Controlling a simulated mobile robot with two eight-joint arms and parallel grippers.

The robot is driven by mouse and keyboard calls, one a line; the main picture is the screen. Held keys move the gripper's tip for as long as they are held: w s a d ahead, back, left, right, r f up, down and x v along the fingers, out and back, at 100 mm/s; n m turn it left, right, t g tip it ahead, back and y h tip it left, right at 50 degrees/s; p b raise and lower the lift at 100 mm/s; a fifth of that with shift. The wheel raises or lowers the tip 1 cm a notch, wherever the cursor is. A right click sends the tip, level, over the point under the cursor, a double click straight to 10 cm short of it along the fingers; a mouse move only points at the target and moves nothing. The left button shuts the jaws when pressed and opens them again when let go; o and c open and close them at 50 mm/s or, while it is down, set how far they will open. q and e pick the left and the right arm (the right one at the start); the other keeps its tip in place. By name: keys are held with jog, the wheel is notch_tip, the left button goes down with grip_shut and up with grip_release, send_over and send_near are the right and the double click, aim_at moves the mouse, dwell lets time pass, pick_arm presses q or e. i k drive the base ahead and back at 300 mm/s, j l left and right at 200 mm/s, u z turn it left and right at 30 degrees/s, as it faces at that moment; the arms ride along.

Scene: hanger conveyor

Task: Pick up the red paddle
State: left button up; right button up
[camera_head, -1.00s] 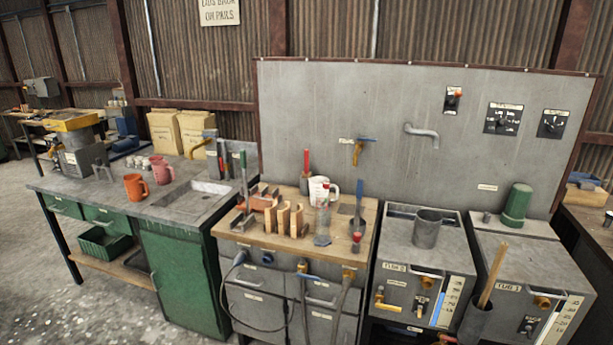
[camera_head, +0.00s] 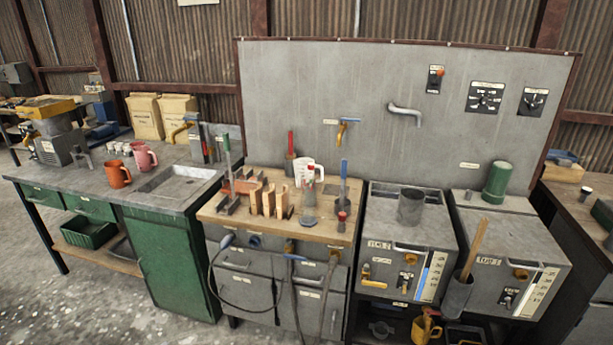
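A red upright handle (camera_head: 291,144), which looks like the red paddle, stands in a dark holder at the back of the wooden-topped bench (camera_head: 330,230). It is behind and left of a white measuring jug (camera_head: 307,172). Its lower end is hidden in the holder. A blue upright paddle (camera_head: 343,183) stands to its right in another holder, and a green-handled one (camera_head: 227,153) stands to its left. A small red-topped item (camera_head: 341,218) is near the front right of the bench. Neither of my grippers is in view.
Wooden blocks (camera_head: 267,198) stand upright on the bench, left of the jug. Two grey tanks (camera_head: 410,230) (camera_head: 515,240) stand to the right. A grey sink table (camera_head: 100,185) with mugs is at left. Concrete floor is open at front left.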

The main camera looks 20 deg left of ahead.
aim_at(290, 156)
jog(key=i+j+z, duration=0.1)
jog(key=z, duration=0.25)
jog(key=j+z, duration=0.2)
jog(key=z, duration=0.2)
jog(key=i+j+z, duration=0.2)
jog(key=j, duration=0.35)
jog(key=j+z, duration=0.2)
jog(key=j, duration=0.3)
jog(key=j+z, duration=0.15)
jog(key=j, duration=0.95)
jog(key=i, duration=0.1)
